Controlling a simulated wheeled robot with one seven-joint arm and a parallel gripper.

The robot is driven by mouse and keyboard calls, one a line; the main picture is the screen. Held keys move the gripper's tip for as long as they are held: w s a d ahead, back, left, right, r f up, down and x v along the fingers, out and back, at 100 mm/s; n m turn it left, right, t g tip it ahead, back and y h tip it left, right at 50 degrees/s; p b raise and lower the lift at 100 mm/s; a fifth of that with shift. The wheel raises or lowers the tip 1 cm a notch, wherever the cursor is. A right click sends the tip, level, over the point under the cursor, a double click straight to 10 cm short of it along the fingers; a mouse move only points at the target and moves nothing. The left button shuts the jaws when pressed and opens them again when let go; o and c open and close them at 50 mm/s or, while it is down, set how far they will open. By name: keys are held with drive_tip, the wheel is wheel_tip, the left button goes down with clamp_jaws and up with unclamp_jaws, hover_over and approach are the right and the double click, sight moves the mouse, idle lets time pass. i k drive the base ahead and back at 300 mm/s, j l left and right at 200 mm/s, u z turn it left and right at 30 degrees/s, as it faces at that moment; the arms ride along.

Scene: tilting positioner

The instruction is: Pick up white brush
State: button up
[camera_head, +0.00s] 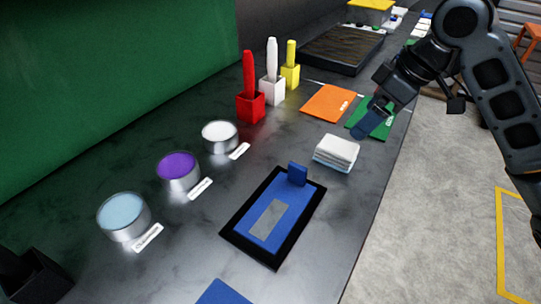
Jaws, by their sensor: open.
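The white brush (272,58) stands upright in a white square holder (272,91) near the back of the dark bench. It is between a red brush (249,73) in a red holder and a yellow brush (291,53) in a yellow holder. My gripper (367,130) hangs at the right, above the green sheet and the bench's right side. It is well to the right of and nearer than the white brush, apart from it. Its jaws are open and seem empty, though the fingers are small and partly hidden.
A folded white cloth stack (337,150) lies below my gripper. An orange sheet (328,103) and a green sheet (379,120) lie behind it. Round tins, including a purple one (177,170), line the left. A black-framed blue board (275,215) lies in front. A dark tray (342,48) is behind.

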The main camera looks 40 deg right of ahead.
sight(272, 64)
drive_tip(key=i+l, duration=0.15)
drive_tip(key=l, duration=0.2)
drive_tip(key=i+l, duration=0.2)
drive_tip(key=l, duration=0.15)
drive_tip(key=i+l, duration=0.15)
drive_tip(key=l, duration=0.2)
drive_tip(key=i+l, duration=0.15)
drive_tip(key=l, duration=0.2)
drive_tip(key=i+u, duration=0.05)
